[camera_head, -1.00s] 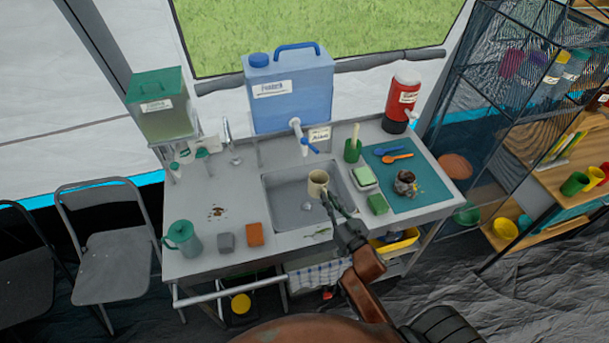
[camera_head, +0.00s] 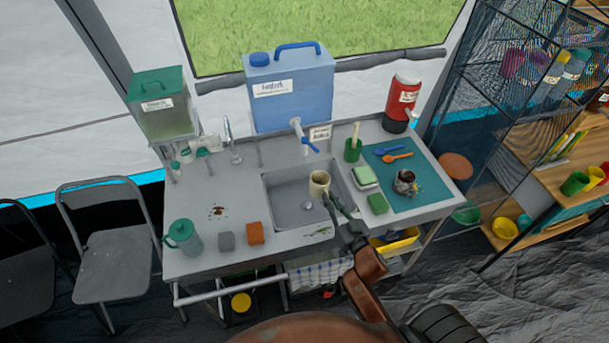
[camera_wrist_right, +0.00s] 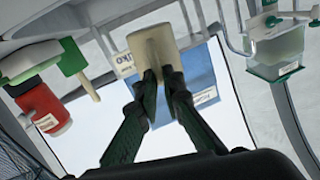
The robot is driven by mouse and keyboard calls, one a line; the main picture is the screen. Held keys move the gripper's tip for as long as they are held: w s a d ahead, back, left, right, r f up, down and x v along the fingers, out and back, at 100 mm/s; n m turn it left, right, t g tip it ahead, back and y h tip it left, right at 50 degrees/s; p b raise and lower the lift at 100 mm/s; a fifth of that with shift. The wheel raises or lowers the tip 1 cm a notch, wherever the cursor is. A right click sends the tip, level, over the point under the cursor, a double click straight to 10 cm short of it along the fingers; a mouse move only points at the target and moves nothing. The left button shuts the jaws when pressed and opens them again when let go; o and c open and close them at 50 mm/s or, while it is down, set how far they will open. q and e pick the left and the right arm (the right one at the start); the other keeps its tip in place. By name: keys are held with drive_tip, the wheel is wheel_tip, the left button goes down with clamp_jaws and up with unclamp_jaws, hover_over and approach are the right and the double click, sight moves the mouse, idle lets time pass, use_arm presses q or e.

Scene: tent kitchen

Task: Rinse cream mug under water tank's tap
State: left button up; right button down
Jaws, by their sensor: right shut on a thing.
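The cream mug (camera_head: 319,184) is over the sink basin (camera_head: 285,190) in the head view, its open top showing. My right gripper (camera_head: 328,202) is shut on it from the right-hand front side. In the right wrist view the mug (camera_wrist_right: 152,46) sits between the green fingertips of the gripper (camera_wrist_right: 160,76). The blue water tank (camera_head: 290,95) stands behind the sink; its tap (camera_head: 300,132), white with a blue lever, is behind and above the mug, apart from it. No water stream shows. My left gripper is not in view.
Left of the sink stand a green-grey jug (camera_head: 183,238), a grey sponge (camera_head: 227,240) and an orange sponge (camera_head: 255,233). A thin faucet (camera_head: 232,145) stands back left.

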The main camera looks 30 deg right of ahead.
idle(0.4)
use_arm(q)
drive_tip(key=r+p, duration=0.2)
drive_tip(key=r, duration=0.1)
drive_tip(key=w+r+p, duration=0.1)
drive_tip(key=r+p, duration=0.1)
drive_tip(key=p, duration=0.1)
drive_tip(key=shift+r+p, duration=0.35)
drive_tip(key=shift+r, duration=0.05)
use_arm(e)
drive_tip(key=s+r, duration=0.4)
drive_tip(key=s, duration=0.1)
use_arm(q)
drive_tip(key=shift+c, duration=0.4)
use_arm(e)
drive_tip(key=shift+d, duration=0.1)
